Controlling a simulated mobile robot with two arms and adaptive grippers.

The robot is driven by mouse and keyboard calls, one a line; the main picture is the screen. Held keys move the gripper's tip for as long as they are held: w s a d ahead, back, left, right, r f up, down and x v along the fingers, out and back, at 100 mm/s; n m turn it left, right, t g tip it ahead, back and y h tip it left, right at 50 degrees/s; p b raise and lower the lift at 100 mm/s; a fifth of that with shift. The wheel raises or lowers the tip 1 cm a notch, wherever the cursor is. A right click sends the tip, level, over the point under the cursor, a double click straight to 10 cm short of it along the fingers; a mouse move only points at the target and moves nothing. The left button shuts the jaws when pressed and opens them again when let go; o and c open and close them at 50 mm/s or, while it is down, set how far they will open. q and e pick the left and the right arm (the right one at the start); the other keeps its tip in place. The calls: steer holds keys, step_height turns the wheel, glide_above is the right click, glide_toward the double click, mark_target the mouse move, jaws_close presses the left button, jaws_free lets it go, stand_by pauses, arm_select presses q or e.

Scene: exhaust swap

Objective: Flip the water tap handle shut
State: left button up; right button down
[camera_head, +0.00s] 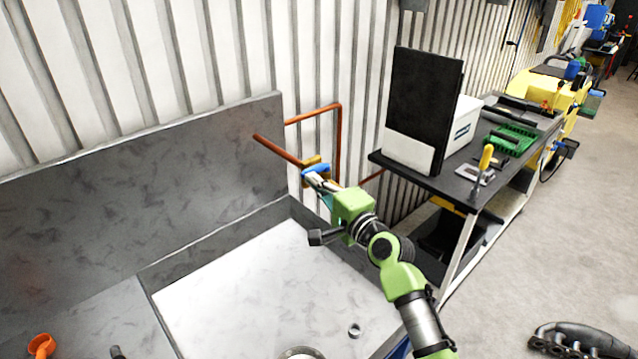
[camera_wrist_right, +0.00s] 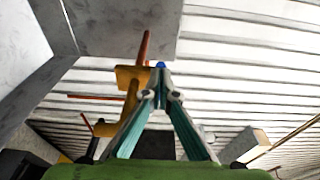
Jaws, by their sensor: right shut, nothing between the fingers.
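The brass water tap (camera_head: 313,160) sits at the end of a copper pipe (camera_head: 275,149) above the sink basin. Its blue handle (camera_head: 319,170) lies close against the body; its exact angle is hard to tell. In the wrist view the brass tap (camera_wrist_right: 131,79) is left of the fingers, and a small bit of the blue handle (camera_wrist_right: 160,64) shows just past the fingertips. My right gripper (camera_head: 313,181) is shut and empty, its tips at the handle; whether they touch cannot be told. It also shows in the wrist view (camera_wrist_right: 160,82). My left gripper is out of view.
The grey sink (camera_head: 235,290) has a tall back panel (camera_head: 150,165). A small ring (camera_head: 355,330) lies in the basin. A workbench (camera_head: 440,183) with a black panel (camera_head: 422,100) stands to the right. An exhaust manifold (camera_head: 580,340) lies on the floor.

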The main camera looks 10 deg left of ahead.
steer(key=shift+a+r, duration=0.3)
steer(key=shift+r, duration=0.1)
stand_by(0.4)
steer(key=shift+s, duration=0.1)
steer(key=v, duration=1.2)
steer(key=shift+d+f, duration=0.25)
steer(key=shift+f, duration=0.1)
steer(key=shift+f, duration=0.15)
